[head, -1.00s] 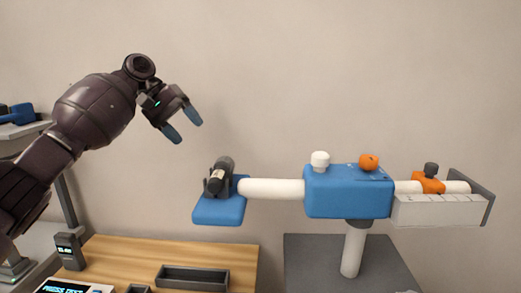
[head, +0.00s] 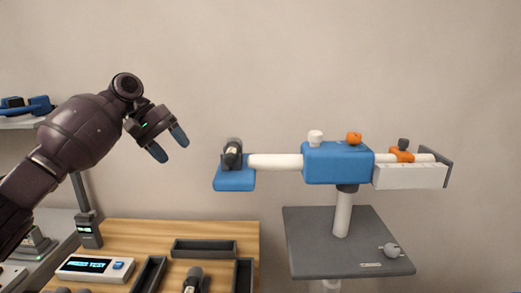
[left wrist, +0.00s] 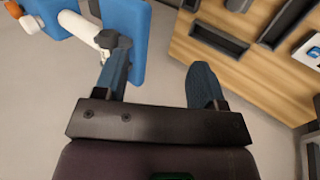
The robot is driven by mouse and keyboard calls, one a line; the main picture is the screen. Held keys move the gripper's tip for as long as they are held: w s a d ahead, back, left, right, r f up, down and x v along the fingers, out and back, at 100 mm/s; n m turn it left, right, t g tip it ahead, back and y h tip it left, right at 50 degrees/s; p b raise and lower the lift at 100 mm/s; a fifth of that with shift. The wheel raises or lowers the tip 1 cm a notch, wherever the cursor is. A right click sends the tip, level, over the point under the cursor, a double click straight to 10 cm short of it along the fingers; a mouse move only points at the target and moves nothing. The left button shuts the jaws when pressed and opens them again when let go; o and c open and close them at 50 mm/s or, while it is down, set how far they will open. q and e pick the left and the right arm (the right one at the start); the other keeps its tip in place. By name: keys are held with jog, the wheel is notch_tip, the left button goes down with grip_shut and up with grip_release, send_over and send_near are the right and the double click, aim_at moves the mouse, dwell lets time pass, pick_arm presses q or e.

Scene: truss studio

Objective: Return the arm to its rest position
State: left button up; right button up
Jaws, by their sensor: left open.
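My left arm comes in from the left in the head view. Its gripper (head: 168,145) is open and empty, held in the air left of the blue and white apparatus (head: 338,163). The blue fingers point down and to the right, apart from everything. In the left wrist view the two fingers (left wrist: 160,85) are spread with only floor between them. The apparatus's blue end plate (head: 234,180) carries a dark cylindrical piece (head: 233,152); the plate also shows in the left wrist view (left wrist: 128,30). My right gripper is not in view.
A wooden bench (head: 130,232) holds dark trays (head: 205,248), a white display box (head: 95,268) and a dark upright device (head: 89,230). A shelf (head: 20,123) at left holds blue items. Air above the bench is free.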

pick_arm(q)
jog(key=s+d+f+m+y, duration=0.1)
jog(key=s+f, duration=0.2)
jog(key=f, duration=0.8)
jog(key=s+d+f+m+y, duration=0.1)
jog(key=s+f, duration=0.3)
jog(key=f, duration=0.7)
jog(key=shift+t+y, duration=0.6)
jog(key=shift+t, duration=0.2)
jog(key=s+f, duration=0.5)
jog(key=s, duration=0.1)
jog(key=s+f, duration=1.1)
jog(key=s, duration=0.1)
jog(key=shift+s+d+f, duration=0.1)
jog(key=shift+s+f, duration=0.05)
jog(key=shift+f, duration=0.2)
jog(key=s+a+r+n+t+y, duration=0.15)
jog(key=s+a, duration=0.25)
jog(key=s, duration=0.7)
jog(key=s+a+f+n+y, duration=0.1)
jog(key=s+a+y, duration=0.3)
jog(key=s, duration=0.8)
jog(key=w+f+m+t+h, duration=0.1)
jog(key=w+f+t, duration=0.7)
jog(key=f, duration=0.2)
jog(key=shift+a, duration=0.15)
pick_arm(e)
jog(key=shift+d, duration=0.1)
